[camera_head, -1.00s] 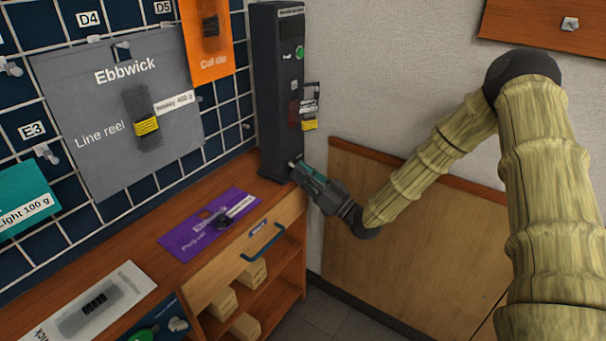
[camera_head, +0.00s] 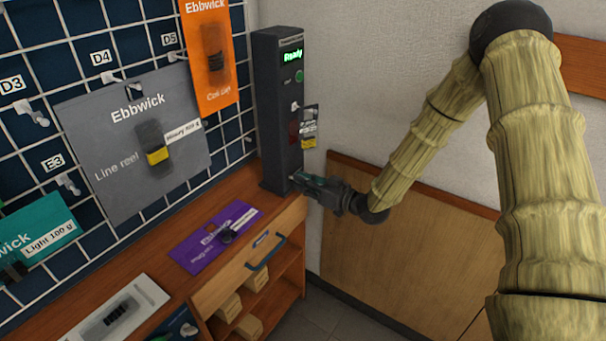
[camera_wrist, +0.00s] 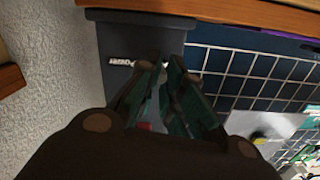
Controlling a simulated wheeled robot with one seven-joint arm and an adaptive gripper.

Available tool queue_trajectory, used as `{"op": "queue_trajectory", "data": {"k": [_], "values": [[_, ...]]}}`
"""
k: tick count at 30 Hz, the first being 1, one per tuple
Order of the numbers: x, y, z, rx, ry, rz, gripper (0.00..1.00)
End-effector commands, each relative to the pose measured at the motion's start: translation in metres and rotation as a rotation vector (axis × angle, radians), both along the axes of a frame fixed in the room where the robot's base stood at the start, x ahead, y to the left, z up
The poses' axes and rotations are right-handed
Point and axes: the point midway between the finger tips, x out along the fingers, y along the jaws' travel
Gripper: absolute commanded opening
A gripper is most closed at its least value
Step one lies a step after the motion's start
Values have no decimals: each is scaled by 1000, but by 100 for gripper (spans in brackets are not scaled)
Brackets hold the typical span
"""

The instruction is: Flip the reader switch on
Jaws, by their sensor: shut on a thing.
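The reader (camera_head: 280,110) is a tall dark column at the right end of the wooden counter. Its display (camera_head: 293,56) at the top shows "Ready" in lit green letters. My gripper (camera_head: 297,181) is at the low front of the reader, its fingertips against that face. In the wrist view my gripper (camera_wrist: 160,68) has its green-grey fingers close together beside a small white label (camera_wrist: 120,62) on the dark reader body. The jaws are shut on the small reader switch, which the fingers hide.
A round green button (camera_head: 299,77) and a small hanging tag (camera_head: 309,127) are on the reader above my gripper. A purple package (camera_head: 192,256) lies on the counter (camera_head: 150,250). A pegboard grid with hanging packages is at left; the wall is close at right.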

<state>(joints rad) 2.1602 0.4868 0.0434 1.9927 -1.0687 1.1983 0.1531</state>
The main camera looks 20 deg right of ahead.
Motion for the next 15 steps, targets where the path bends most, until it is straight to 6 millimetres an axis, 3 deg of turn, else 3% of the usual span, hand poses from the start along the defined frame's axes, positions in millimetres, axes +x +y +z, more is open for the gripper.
{"op": "queue_trajectory", "data": {"k": [1, 15], "values": [[1, -1, 12, -24, 25, -2, 0], [5, 0, 22, -195, 245, -4, 0]]}}
